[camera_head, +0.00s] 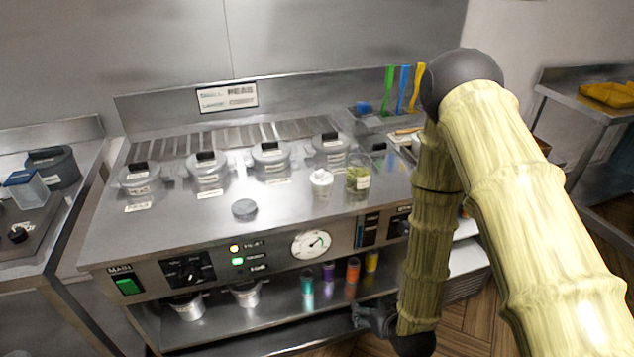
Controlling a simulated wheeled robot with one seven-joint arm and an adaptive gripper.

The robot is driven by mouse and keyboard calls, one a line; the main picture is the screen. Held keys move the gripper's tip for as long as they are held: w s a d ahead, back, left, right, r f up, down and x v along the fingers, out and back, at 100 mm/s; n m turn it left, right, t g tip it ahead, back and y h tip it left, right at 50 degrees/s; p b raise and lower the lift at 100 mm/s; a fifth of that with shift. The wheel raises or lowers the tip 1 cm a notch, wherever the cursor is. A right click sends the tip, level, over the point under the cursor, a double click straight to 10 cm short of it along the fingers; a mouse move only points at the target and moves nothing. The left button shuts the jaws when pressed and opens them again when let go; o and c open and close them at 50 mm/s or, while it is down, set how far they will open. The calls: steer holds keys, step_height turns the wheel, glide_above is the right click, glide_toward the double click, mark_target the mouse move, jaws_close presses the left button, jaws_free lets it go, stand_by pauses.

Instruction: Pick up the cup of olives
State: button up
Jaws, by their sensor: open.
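A clear cup of olives (358,180) with green contents and a pale label stands upright on the right part of the steel counter (150,235). A white cup (321,184) stands just to its left. My gripper (362,316) is open and hangs low at the counter's front, near the lower shelf and well below the cup of olives. It looks empty and touches no cup that I can make out. My arm comes down on the right, beside the cup, and leaves it in view.
Several lidded pots (208,168) line the counter's back. A grey lid (244,208) lies in front of them. Coloured cups (352,272) stand on the lower shelf (270,328), near my gripper. Upright coloured utensils (403,85) stand at the back right. The front left counter is clear.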

steer(key=w+a+r+n+t+y+p, duration=0.15)
steer(key=w+a+r+t, duration=0.3)
steer(key=w+r, duration=0.6)
steer(key=n+t+y, duration=0.1)
steer(key=t+y, duration=0.2)
steer(key=y, duration=0.1)
glide_toward(326, 187)
steer(key=x, duration=0.2)
steer(key=shift+n+g, duration=0.25)
steer(key=x, duration=0.1)
steer(key=p+x, duration=0.1)
steer(key=x, duration=0.1)
steer(key=p+x, duration=0.1)
steer(key=x, duration=0.1)
steer(key=shift+a+r, duration=0.15)
steer(key=shift+r, duration=0.25)
steer(key=shift+h, duration=0.25)
steer(key=shift+p+x, duration=1.55)
steer(key=shift+x, duration=1.35)
steer(key=shift+r, duration=0.1)
steer(key=c, duration=1)
